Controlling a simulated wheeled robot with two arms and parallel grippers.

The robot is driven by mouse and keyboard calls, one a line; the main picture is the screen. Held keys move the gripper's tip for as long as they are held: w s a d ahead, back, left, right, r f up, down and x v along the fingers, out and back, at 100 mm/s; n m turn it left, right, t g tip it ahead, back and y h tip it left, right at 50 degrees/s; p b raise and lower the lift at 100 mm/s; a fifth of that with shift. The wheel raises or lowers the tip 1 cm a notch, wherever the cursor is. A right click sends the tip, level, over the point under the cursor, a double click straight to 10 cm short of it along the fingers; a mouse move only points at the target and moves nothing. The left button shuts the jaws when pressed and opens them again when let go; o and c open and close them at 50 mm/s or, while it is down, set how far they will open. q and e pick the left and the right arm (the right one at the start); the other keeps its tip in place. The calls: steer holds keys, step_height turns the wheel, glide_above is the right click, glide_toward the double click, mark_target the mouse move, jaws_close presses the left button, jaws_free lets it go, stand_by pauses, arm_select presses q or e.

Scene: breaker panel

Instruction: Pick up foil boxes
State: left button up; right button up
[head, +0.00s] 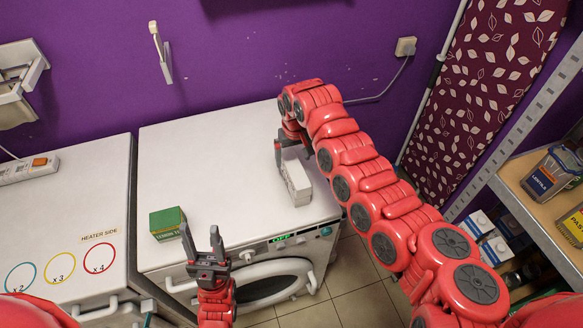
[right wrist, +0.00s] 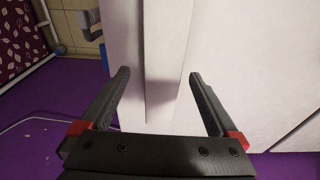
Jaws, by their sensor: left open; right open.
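A long white box (head: 298,182), plain on the sides I see, lies on the white washing machine near its front right edge; I cannot read a label on it. My right gripper (head: 292,155) is open over the box's far end. In the right wrist view, the white box (right wrist: 168,60) lies between the open fingers (right wrist: 158,76), with a gap on each side. My left gripper (head: 203,245) is open and empty, above the machine's front edge, to the right of a green box (head: 167,222) marked as lemon tea.
The washing machine top (head: 210,150) is otherwise clear. A second white appliance (head: 70,200) with coloured rings stands at left, with a power strip (head: 28,168) on it. Shelves at right hold a Lentils container (head: 548,175) and white-and-blue boxes (head: 482,225). An ironing board (head: 485,85) leans behind.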

mark_target(292, 162)
steer(key=f, duration=0.1)
steer(key=f+p, duration=0.2)
steer(key=f, duration=0.1)
steer(key=shift+w+a, duration=0.1)
steer(key=shift+a, duration=0.15)
steer(key=shift+f, duration=0.4)
steer(key=shift+c, duration=0.3)
jaws_close()
